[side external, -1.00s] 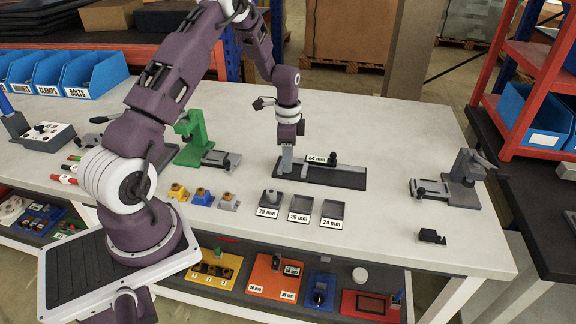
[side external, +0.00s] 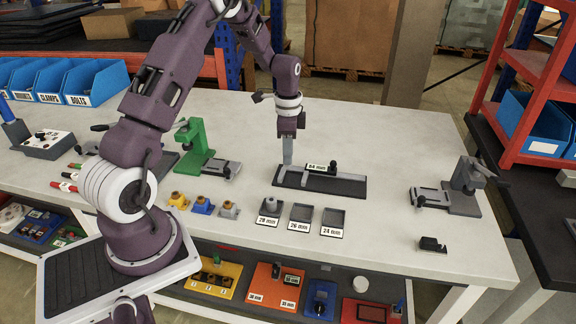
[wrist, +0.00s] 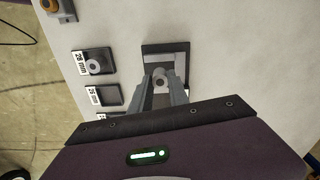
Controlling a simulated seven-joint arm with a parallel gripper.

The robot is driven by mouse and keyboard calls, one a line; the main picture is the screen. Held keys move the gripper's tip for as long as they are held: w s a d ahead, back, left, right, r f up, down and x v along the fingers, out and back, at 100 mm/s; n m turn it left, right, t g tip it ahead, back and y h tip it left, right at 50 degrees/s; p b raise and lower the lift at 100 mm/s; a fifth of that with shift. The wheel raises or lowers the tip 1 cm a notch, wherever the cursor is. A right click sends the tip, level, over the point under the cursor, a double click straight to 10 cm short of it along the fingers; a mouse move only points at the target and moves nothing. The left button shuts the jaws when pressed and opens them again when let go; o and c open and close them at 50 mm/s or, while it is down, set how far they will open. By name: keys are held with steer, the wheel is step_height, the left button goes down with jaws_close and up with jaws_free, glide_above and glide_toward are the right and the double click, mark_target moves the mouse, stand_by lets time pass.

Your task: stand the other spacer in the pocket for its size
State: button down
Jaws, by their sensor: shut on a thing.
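My gripper (side external: 288,162) is above the left end of the dark measuring fixture (side external: 345,186). In the wrist view its fingers (wrist: 163,88) are shut on a grey round spacer (wrist: 160,84) with a hole in its top. In the side view the fingers largely hide this spacer. Another grey spacer (side external: 271,203) stands in the pocket labelled 28 mm (side external: 268,219), also visible in the wrist view (wrist: 95,62). The 26 mm pocket (side external: 300,213) and the 24 mm pocket (side external: 332,217) are empty.
Yellow, blue and grey small parts (side external: 203,205) stand left of the pockets. A green press (side external: 197,148) is further left. A grey fixture (side external: 460,190) and a small black block (side external: 432,244) are at right. The bench between the measuring fixture and pockets is clear.

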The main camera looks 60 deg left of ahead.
steer(key=r, duration=0.3)
steer(key=d+r, duration=0.1)
steer(key=r, duration=0.1)
steer(key=shift+w, duration=0.15)
steer(key=w+d+m, duration=0.1)
steer(key=d+m, duration=0.3)
steer(key=d, duration=1.3)
glide_above(333, 219)
step_height(333, 219, down, 10)
steer(key=shift+w, duration=0.1)
steer(key=shift+f, duration=0.2)
steer(key=c, duration=1.3)
jaws_free()
steer(key=shift+o, duration=0.2)
steer(key=shift+r, duration=0.1)
